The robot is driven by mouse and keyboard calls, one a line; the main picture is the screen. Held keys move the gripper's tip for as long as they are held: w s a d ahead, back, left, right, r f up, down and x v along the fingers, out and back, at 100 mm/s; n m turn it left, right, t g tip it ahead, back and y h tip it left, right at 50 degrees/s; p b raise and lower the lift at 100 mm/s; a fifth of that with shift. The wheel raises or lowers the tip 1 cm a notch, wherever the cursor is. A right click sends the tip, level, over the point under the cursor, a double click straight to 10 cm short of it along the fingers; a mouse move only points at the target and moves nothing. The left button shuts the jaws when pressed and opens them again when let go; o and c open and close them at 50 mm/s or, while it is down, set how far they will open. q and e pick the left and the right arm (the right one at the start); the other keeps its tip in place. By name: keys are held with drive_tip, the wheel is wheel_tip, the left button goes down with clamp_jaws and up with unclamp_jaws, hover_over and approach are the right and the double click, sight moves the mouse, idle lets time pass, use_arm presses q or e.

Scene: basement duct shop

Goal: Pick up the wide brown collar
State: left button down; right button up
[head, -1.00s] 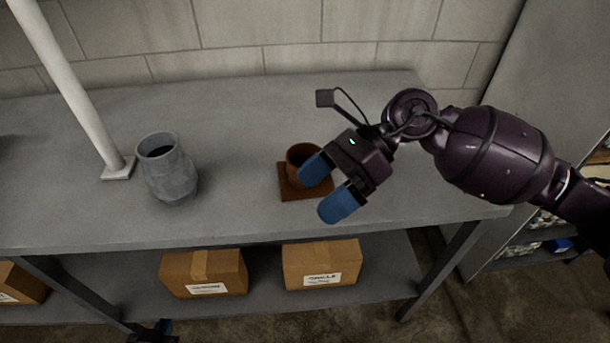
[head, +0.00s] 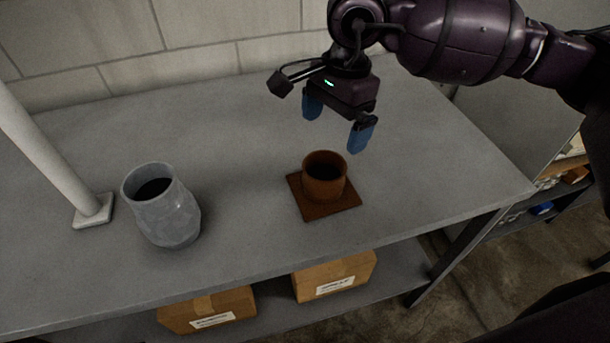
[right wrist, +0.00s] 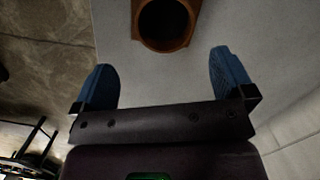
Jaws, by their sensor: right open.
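The wide brown collar (head: 324,178) is a short round open-topped ring on a square brown base (head: 337,209). It stands upright on the grey bench, right of the grey jug-like vessel. My right gripper (head: 334,131) has blue fingers spread apart and empty. In the head view it shows above and behind the collar, apart from it. In the right wrist view the collar (right wrist: 166,46) shows at the top edge, partly cut off, beyond the open gripper (right wrist: 160,65) and between the lines of its fingers. My left gripper is not in view.
A grey faceted vessel (head: 168,214) stands on the grey bench (head: 240,150) to the left. A white post (head: 45,150) rises at the far left. Cardboard boxes (head: 335,277) sit on the shelf below. The bench around the collar is clear.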

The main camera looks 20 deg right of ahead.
hover_over(322, 179)
drive_tip(key=f, duration=0.3)
drive_tip(key=d+f, duration=0.1)
drive_tip(key=f, duration=0.1)
drive_tip(key=shift+f, duration=0.15)
drive_tip(key=shift+w+a+f+b, duration=0.1)
drive_tip(key=shift+a+f+b, duration=0.05)
drive_tip(key=shift+f, duration=1.25)
drive_tip(key=shift+a+f+b, duration=0.15)
drive_tip(key=shift+f, duration=1.2)
drive_tip(key=shift+c, duration=0.2)
drive_tip(key=c, duration=0.8)
drive_tip(key=shift+r, duration=0.1)
